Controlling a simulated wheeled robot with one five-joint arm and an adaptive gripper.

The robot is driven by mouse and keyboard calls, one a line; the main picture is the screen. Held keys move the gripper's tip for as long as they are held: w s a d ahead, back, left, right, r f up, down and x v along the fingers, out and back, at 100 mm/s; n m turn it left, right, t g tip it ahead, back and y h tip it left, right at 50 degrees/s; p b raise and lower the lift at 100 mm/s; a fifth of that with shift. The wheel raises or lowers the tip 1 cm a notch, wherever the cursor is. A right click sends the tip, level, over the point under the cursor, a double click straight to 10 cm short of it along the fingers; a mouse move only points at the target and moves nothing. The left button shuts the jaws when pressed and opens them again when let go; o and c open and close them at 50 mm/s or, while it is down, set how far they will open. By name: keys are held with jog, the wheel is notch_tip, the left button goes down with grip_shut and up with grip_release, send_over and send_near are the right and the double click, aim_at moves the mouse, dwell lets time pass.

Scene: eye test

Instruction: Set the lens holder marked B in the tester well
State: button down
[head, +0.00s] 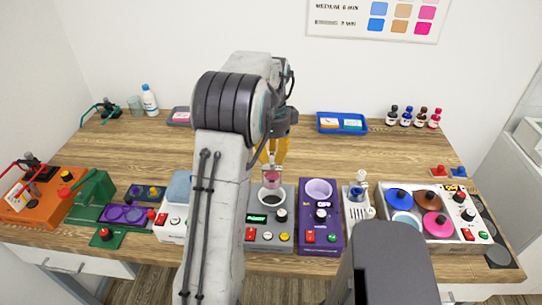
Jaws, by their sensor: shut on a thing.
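My gripper (271,166) is mostly behind my arm, pointing down near the middle of the table. It is shut on a small pink round piece (271,180), which may be a lens holder. No letter B can be read on it. Below and around it is a pale round opening (265,196) on a grey device (287,221) with a green-lit display, possibly the tester. I cannot tell whether the piece is in the opening or just above it.
A purple device (321,241) with a pale round bowl stands right of the grey device. A white box (447,228) with coloured discs is farther right. A blue tray (341,123) and small bottles (406,119) stand behind. A green device (92,198) is left.

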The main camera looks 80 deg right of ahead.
aim_at(272, 168)
jog(key=shift+f, duration=0.1)
jog(key=shift+f+b, duration=3.45)
jog(key=shift+f, duration=1.1)
jog(key=shift+f, duration=0.25)
jog(key=c, duration=0.7)
grip_release()
jog(key=shift+r, duration=0.1)
jog(key=shift+r+p, duration=2.6)
jog(key=shift+r, duration=0.35)
